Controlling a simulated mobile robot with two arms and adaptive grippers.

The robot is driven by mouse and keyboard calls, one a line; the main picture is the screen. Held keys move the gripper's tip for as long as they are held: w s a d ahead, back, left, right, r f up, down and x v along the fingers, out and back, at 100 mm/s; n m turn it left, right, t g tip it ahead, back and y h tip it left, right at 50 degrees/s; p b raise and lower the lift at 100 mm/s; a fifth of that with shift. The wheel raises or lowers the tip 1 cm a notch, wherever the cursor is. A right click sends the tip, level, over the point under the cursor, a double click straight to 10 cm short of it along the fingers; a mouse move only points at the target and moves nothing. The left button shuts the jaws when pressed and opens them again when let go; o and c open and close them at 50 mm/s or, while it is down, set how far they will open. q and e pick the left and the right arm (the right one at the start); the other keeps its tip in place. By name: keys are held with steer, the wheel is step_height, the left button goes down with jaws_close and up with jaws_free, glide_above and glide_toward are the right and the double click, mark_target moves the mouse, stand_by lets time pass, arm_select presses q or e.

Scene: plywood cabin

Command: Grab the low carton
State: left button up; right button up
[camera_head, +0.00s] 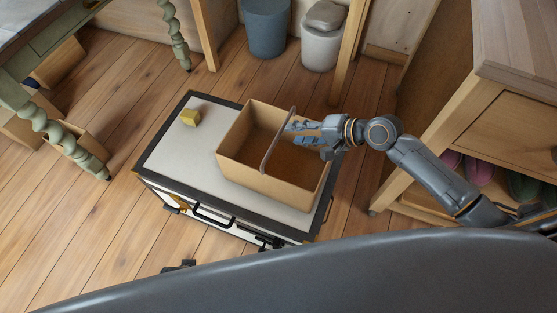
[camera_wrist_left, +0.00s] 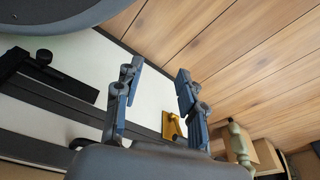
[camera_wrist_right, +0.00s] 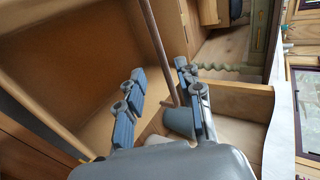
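The low carton (camera_head: 237,173) is a brown, open-topped box, upright on a white-topped trunk (camera_head: 165,155). A thin brown bar (camera_head: 279,137) like a handle spans its opening. It looks empty. My right gripper (camera_head: 297,128) is above the carton's far right part, close to the bar. In the right wrist view my right gripper (camera_wrist_right: 160,70) has its fingers apart, with the bar (camera_wrist_right: 157,45) seen in the gap beyond and the carton's inside (camera_wrist_right: 90,70) at left. I cannot tell whether it touches. My left gripper (camera_wrist_left: 157,72) is open and empty in the left wrist view.
A wooden cabinet (camera_head: 490,110) stands at right, two bins (camera_head: 266,30) (camera_head: 321,48) at the back, a green-legged table (camera_head: 60,40) at left.

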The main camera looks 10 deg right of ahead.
mark_target(281, 133)
steer(key=b+x, duration=0.1)
steer(key=x, duration=0.5)
steer(key=shift+w+a+f, duration=0.15)
steer(key=shift+w+a, duration=0.1)
steer(key=shift+w, duration=0.05)
arm_select(q)
steer(key=r, duration=0.1)
steer(key=w+r, duration=0.2)
steer(key=r, duration=0.1)
steer(key=shift+d+r, duration=0.1)
arm_select(e)
jaws_close()
